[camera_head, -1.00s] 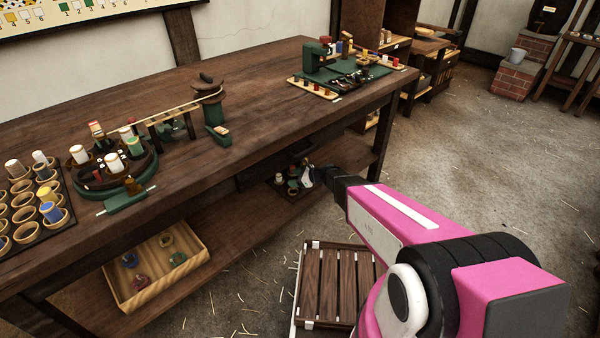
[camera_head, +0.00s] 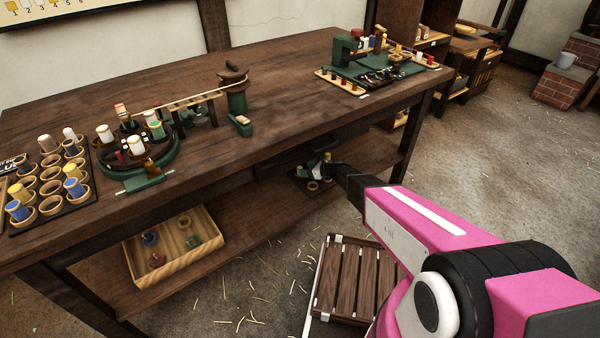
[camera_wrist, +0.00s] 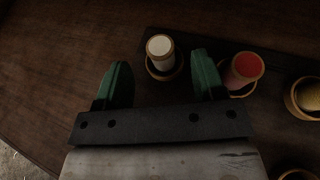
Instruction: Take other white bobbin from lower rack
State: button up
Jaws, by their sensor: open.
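In the wrist view a white bobbin (camera_wrist: 160,48) stands upright in a round tan cup on the rack (camera_wrist: 215,45) of the lower shelf. My gripper (camera_wrist: 158,80) is open, its two green fingers apart. Nothing is held. In the head view my gripper (camera_head: 324,165) reaches under the bench to the rack (camera_head: 305,183), and my arm partly hides the rack. The white bobbin cannot be made out for sure there.
A red bobbin (camera_wrist: 245,68) stands close to the right finger, with a yellowish bobbin (camera_wrist: 312,92) farther right. The bench top (camera_head: 180,210) overhangs the lower shelf (camera_head: 255,225). A wooden tray (camera_head: 175,247) with several spools lies to the left. A slatted crate (camera_head: 350,275) stands on the floor.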

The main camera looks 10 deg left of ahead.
jog(key=x, duration=0.3)
jog(key=shift+w+a+f, duration=0.1)
jog(key=shift+a, duration=0.15)
jog(key=c, duration=1)
